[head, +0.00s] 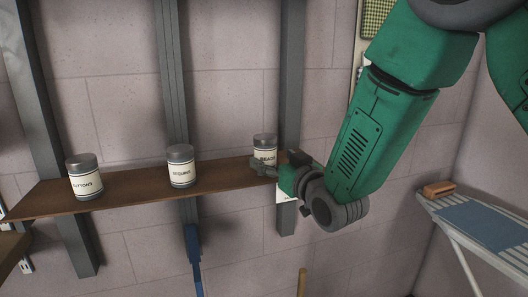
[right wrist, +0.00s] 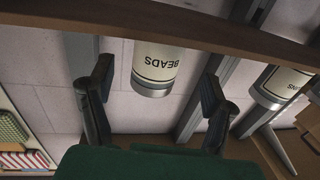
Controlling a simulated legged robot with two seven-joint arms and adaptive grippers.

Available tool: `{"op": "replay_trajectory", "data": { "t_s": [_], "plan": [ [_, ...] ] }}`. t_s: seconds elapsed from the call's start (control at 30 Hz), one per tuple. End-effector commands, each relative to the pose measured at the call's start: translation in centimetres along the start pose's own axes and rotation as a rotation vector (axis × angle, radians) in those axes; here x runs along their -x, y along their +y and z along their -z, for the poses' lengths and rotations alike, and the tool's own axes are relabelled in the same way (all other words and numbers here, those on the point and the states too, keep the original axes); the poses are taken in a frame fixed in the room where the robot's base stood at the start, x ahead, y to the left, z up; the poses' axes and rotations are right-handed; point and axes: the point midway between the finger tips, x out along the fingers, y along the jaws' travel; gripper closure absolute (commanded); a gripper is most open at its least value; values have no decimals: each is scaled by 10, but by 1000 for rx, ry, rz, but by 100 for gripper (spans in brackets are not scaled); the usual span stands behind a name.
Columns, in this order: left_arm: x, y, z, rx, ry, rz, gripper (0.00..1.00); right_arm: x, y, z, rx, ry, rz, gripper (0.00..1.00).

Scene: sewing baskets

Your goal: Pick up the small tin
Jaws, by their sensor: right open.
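Three pale-labelled tins with grey metal lids stand upright on a wall shelf. The tin marked BEADS (head: 265,142) is at the right and looks the smallest; the one marked BUTTONS (head: 85,179) is at the left, and a third tin (head: 181,168) stands between. My right gripper (head: 277,163) is open at the front of the BEADS tin and hides its lower part in the head view. In the right wrist view, upside down, the BEADS tin (right wrist: 157,65) shows between the spread fingers, with gaps on both sides. My left gripper is not in view.
The brown shelf (head: 130,189) runs along the brick wall, with grey uprights behind it. Its edge crosses the right wrist view (right wrist: 150,22). Another tin (right wrist: 281,86) shows there at the right. An ironing board (head: 440,205) with a blue cloth (head: 487,227) stands at the lower right.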

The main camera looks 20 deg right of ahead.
Motion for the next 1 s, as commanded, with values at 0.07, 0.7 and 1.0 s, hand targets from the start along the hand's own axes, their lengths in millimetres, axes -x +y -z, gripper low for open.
{"op": "replay_trajectory", "data": {
  "t_s": [0.07, 0.7, 1.0],
  "plan": [
    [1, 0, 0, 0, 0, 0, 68, -4, 0, 1, 0, 0, 0, 27],
    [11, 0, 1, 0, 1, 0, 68, -54, 3, 5, 0, 0, -1, 27],
    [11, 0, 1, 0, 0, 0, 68, -54, 3, 5, 0, 1, 0, 87]
  ]
}}
